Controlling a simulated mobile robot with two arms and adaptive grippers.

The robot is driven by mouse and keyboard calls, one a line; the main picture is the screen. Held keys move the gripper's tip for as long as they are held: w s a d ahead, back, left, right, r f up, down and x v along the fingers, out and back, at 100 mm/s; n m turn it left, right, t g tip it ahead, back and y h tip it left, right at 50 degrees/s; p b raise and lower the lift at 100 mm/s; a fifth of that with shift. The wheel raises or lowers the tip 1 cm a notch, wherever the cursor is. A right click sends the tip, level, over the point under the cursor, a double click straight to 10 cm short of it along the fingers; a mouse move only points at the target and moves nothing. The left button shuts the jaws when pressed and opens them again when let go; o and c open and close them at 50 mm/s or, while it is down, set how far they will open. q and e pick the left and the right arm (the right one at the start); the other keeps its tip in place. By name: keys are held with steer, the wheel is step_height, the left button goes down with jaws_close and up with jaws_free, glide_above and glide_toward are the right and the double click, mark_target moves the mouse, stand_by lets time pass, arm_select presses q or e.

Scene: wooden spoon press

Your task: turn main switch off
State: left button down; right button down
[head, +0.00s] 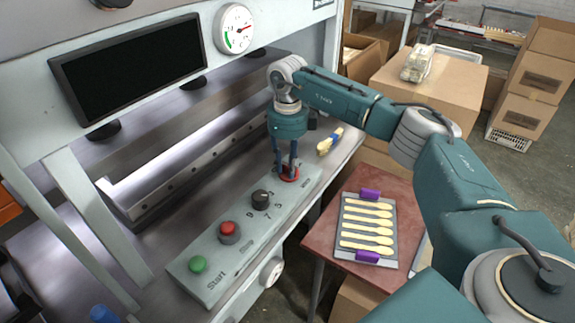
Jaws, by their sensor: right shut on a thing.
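The control panel (222,268) lies along the front of the press. It carries a green start button (198,264), a red button (229,230), a black dial (261,199) with numbers around it, and a red main switch (290,174) at its far end. My right gripper (287,168) points down over the far end of the panel and is shut on the red main switch. The fingers partly cover the switch, so its exact angle is hard to tell. My left gripper is not in view.
A tray (389,263) of wooden spoons with purple clips lies on a red table (340,197) to the right. A dark screen (128,72) and a gauge (234,28) are on the press above. A brush-like item (329,141) lies beyond the panel. Cardboard boxes (437,88) stand behind my right arm.

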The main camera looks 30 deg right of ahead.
mark_target(288, 167)
stand_by(0.4)
steer(key=c, duration=1.4)
jaws_free()
steer(key=shift+c, duration=0.2)
step_height(288, 167, up, 12)
